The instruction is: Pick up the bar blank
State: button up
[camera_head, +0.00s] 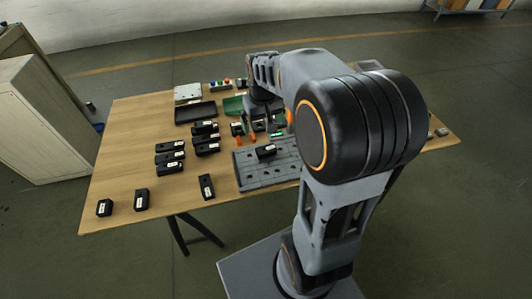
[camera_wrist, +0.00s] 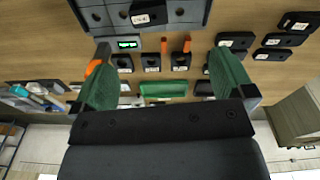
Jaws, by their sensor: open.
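Several black blocks with white labels lie on the wooden table; the labels are too small to read, so I cannot tell which is the bar blank. One black block (camera_head: 266,151) lies on a grey plate with holes (camera_head: 250,180); it also shows at the top of the wrist view (camera_wrist: 149,13). Small labelled blocks (camera_wrist: 152,62) stand in a row beyond my fingertips. My gripper (camera_wrist: 165,82) has its two green fingers wide apart, with nothing held between them. In the head view my arm partly hides the gripper and the table's right half.
More black blocks (camera_head: 207,187) lie across the table's left side. A dark tray (camera_head: 195,113) and a white box (camera_head: 188,93) are at the back. Orange-handled items (camera_wrist: 187,45) and a green-lit display (camera_wrist: 127,44) stand near the plate.

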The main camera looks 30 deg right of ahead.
jog(key=w+d+f, duration=0.3)
jog(key=f, duration=0.1)
jog(key=b, duration=0.1)
send_over(266, 149)
jog(key=shift+g, duration=0.4)
notch_tip(266, 149, down, 8)
jog(key=shift+d+r, duration=0.1)
jog(key=shift+r, duration=0.15)
jog(key=shift+f, duration=2.95)
jog(key=shift+r, duration=0.1)
jog(key=c, duration=1.4)
jog(key=shift+o, duration=0.2)
jog(key=shift+w+r, duration=0.1)
